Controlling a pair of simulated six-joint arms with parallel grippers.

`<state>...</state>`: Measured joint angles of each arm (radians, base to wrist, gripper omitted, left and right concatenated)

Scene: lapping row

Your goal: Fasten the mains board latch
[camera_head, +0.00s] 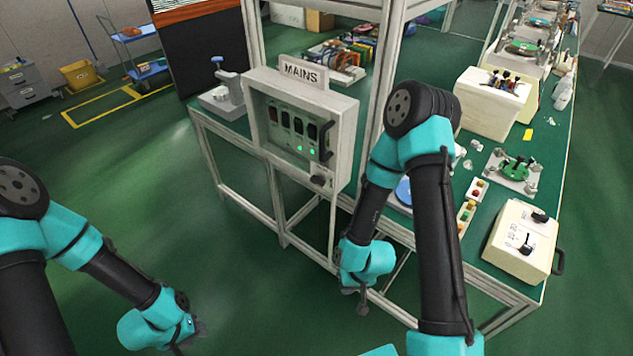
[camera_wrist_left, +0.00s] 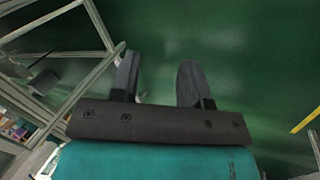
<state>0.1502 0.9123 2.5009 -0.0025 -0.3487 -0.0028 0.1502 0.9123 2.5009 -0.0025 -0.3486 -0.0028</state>
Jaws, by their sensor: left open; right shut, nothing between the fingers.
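The mains board (camera_head: 348,122) is a pale grey box on the frame, under a MAINS sign (camera_head: 303,72). Its front shows dark switches and two green lights, with a black handle (camera_head: 325,142) at the right side. A small dark knob (camera_head: 319,181), perhaps the latch, is at the lower right; its setting is too small to tell. My left gripper (camera_head: 196,328) is low at the left, away from the board; in the left wrist view its fingers (camera_wrist_left: 158,80) are apart and empty. My right gripper (camera_head: 362,300) is shut and empty, below and right of the board.
A long green bench (camera_head: 480,232) at the right carries fixtures, a button box and a cream box (camera_head: 523,240). Pale frame posts (camera_head: 388,60) stand beside the board. A small press (camera_head: 228,90) stands left of it. Green floor is open in front.

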